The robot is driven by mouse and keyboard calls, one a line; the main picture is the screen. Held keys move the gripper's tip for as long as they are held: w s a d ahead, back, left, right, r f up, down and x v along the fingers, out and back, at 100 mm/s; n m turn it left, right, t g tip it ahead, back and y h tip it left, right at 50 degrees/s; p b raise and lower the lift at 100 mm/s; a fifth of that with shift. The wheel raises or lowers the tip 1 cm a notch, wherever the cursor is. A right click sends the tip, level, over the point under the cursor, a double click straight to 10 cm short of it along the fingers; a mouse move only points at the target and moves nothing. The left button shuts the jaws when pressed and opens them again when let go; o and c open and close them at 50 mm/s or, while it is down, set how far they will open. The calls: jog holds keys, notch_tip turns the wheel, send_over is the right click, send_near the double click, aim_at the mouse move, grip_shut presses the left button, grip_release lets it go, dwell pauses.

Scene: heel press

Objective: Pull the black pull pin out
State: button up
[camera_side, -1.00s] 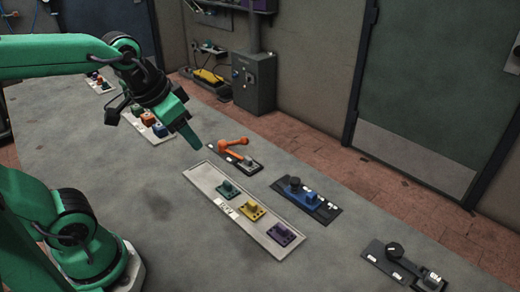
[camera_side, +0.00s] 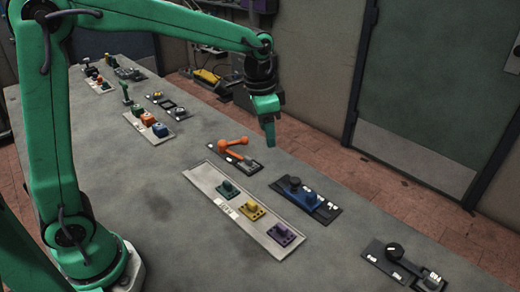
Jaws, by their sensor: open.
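Two black-topped pieces show, and I cannot tell for certain which is the black pull pin. The other is a round black knob (camera_side: 394,251) on the dark plate at the lower right. My gripper (camera_side: 270,144) points down above the far side of the table, behind the orange lever and up-left of the blue block. It is open, though the gap between its fingers is hard to see. Nothing shows in it, and it is apart from both knobs.
An orange lever (camera_side: 234,144) stands on a small dark plate near my gripper. A light tray (camera_side: 268,238) holds green, yellow and purple blocks in front of it. More small fixtures stand at the far left. Bare table lies between the tray and my base.

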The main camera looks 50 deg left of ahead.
jog(key=m+g, duration=0.1)
jog(key=m, duration=0.1)
send_near(295, 180)
jog(key=shift+w+d+f+m+g, duration=0.1)
jog(key=shift+w+f+m+g, duration=0.2)
jog(key=shift+f, duration=0.1)
jog(key=shift+f, duration=3.9)
